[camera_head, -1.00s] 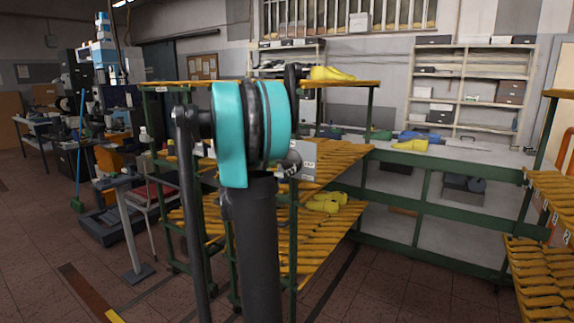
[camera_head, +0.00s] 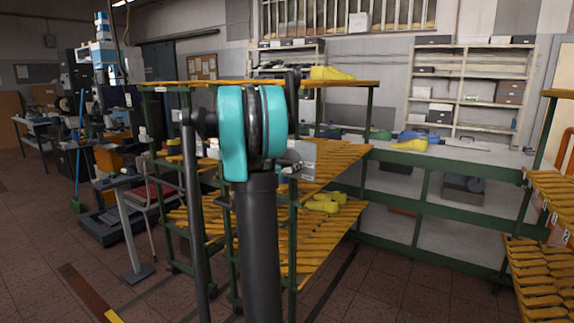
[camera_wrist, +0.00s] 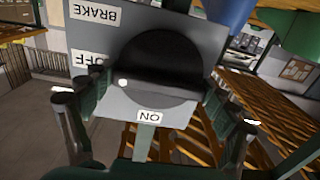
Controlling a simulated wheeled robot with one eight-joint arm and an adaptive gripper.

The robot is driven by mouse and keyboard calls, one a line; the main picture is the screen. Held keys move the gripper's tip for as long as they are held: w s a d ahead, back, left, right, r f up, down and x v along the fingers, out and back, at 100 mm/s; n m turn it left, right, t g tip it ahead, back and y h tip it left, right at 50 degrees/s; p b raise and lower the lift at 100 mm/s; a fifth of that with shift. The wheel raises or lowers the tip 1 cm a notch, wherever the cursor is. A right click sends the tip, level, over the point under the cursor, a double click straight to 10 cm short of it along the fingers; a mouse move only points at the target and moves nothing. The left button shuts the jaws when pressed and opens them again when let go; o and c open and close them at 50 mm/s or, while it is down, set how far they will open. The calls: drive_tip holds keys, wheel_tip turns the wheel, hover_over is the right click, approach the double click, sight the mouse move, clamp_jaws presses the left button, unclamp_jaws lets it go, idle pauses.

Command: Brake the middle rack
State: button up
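The middle rack (camera_head: 345,84) has slatted orange shelves on green posts, with a grey brake box (camera_head: 305,152) partly behind my arm. In the wrist view, the grey brake panel (camera_wrist: 190,35) appears upside down, with BRAKE, OFF and ON labels. Its black round knob (camera_wrist: 158,50) has a raised bar across it. A white dot at the bar's left end is nearest the OFF label; ON is below the knob. My gripper (camera_wrist: 155,92) is open, one finger on each side of the knob, near the bar's ends. Finger contact cannot be told. My arm hides most of the gripper in the head view.
Yellow shoe lasts (camera_head: 326,203) lie on the rack's shelves. A long grey bench (camera_head: 455,160) stands behind it, and another slatted rack (camera_head: 545,265) at the right. A chair and small table are at the left. Tiled floor is clear between the racks at the front.

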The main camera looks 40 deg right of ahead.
drive_tip(key=shift+c, duration=1.3)
drive_tip(key=shift+n, duration=0.3)
drive_tip(key=n, duration=0.3)
drive_tip(key=shift+n, duration=0.3)
drive_tip(key=n, duration=0.4)
drive_tip(key=shift+n, duration=0.3)
drive_tip(key=n, duration=0.9)
drive_tip(key=shift+n, duration=0.3)
